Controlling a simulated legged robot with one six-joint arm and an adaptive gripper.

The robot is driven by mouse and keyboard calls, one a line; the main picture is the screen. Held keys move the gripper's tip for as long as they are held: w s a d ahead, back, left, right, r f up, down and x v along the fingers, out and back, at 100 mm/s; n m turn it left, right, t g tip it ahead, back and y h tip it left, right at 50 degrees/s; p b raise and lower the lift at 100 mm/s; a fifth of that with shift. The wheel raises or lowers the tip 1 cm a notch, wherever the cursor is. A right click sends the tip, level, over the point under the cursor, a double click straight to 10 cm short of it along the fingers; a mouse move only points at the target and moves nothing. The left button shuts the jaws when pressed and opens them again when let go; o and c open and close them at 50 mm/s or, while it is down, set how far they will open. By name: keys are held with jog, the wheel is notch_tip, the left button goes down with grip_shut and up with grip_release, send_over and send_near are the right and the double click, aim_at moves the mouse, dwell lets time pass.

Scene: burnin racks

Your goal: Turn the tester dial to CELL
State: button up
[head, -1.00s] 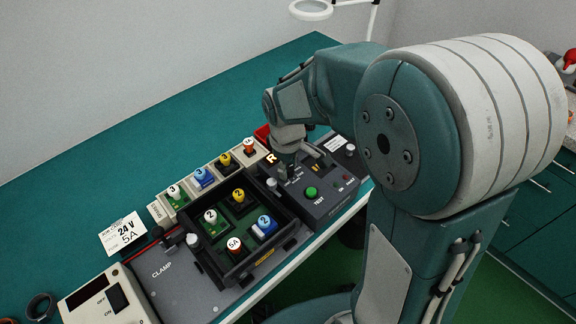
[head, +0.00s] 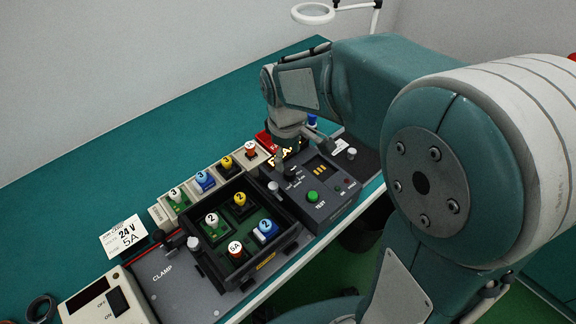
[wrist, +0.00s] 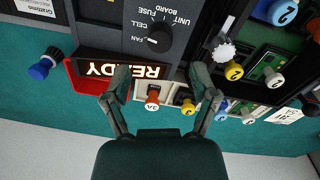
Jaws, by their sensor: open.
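The tester dial (wrist: 158,38) is a round black knob in the upper middle of the wrist view. The labels UNIT, BOARD, FUSE, CELL and FAN are printed around it, upside down there. I cannot tell surely which label its pointer faces. In the head view the dial (head: 291,173) sits on the dark tester panel (head: 328,207), left of the green TEST button (head: 313,197). My gripper (wrist: 160,84) is open and empty, its fingers apart in front of the lit READY sign (wrist: 135,70), clear of the dial. In the head view its fingertips are hard to make out.
A black tray (head: 212,266) with several coloured, numbered parts stands left of the tester. A row of similar parts stands behind it. A white 24 V 5A card (head: 124,235) and a CLAMP plate (head: 165,275) lie further left.

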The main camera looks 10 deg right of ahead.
aim_at(286, 172)
notch_tip(286, 172, up, 6)
jog(key=shift+a+r, duration=0.2)
jog(key=shift+r, duration=0.05)
jog(key=shift+s, duration=0.15)
dwell(0.3)
